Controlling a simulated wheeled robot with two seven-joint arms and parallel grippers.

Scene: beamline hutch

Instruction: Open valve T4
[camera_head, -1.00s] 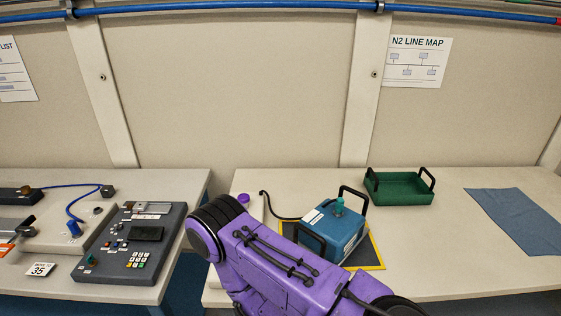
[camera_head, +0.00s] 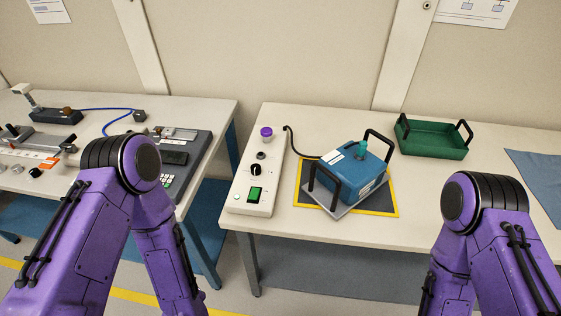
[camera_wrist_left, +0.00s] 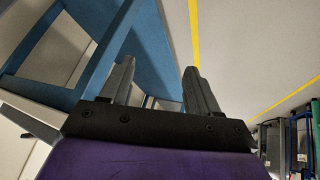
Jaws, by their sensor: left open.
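No valve labelled T4 can be made out in either view. My left gripper (camera_wrist_left: 158,88) shows in the wrist view with its two dark fingers apart and nothing between them. It is pointed past a blue table frame, over grey floor with a yellow line. In the head view both purple arms show only as bent upper links, and both grippers are out of the picture. Some green, blue and dark upright parts (camera_wrist_left: 300,140) show at the right edge of the wrist view, too small to identify.
A white control strip (camera_head: 258,175) and a blue box (camera_head: 350,172) with black handles on a yellow-edged mat stand on the right table. A green tray (camera_head: 432,140) is behind them. The left table holds a dark keypad panel (camera_head: 190,146). A floor gap separates the tables.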

